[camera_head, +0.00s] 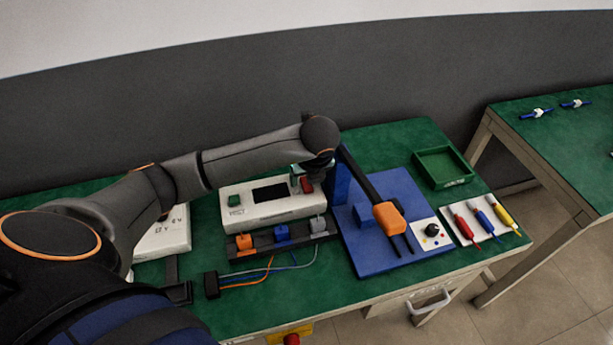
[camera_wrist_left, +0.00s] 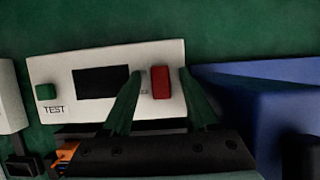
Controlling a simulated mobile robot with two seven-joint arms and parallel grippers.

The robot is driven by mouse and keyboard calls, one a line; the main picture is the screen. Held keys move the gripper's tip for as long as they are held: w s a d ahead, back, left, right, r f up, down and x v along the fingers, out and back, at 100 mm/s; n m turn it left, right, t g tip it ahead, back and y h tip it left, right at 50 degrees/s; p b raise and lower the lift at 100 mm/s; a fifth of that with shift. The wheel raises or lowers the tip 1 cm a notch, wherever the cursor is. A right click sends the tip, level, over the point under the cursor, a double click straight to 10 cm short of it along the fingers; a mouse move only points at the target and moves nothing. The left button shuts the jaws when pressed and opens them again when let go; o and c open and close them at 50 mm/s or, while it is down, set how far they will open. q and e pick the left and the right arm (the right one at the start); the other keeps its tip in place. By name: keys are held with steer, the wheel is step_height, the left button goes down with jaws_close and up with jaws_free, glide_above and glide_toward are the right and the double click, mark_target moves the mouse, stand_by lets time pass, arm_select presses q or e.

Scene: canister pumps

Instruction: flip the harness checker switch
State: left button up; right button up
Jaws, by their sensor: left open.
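The harness checker (camera_head: 270,213) is a white box on the green table, with a black screen and a green button marked TEST. Its red switch (camera_head: 307,185) is at the right end of its top face. The switch shows clearly in the left wrist view (camera_wrist_left: 160,82), upright in the picture. My left gripper (camera_head: 301,181) is over the right end of the checker. In the left wrist view its two fingers are open, one on each side of the red switch, with gaps between. Whether the fingers touch the box cannot be told. My right gripper is not in view.
A dark rack (camera_head: 282,244) with orange, blue and grey connectors stands in front of the checker. A blue stand (camera_head: 390,255) with a post and orange-headed arm is close on the right. Beyond are a green tray (camera_head: 443,167) and coloured tools (camera_head: 487,218).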

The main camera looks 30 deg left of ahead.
arm_select(q)
steer(key=shift+c, duration=0.2)
jaws_close()
stand_by(0.3)
steer(key=shift+w+a+g+h, duration=0.15)
steer(key=shift+g+h, duration=0.45)
steer(key=shift+h, duration=0.1)
steer(key=shift+w+a+g+h, duration=0.1)
steer(key=shift+a+g+h, duration=0.05)
steer(key=shift+g+h, duration=0.5)
steer(key=shift+o, duration=0.2)
jaws_free()
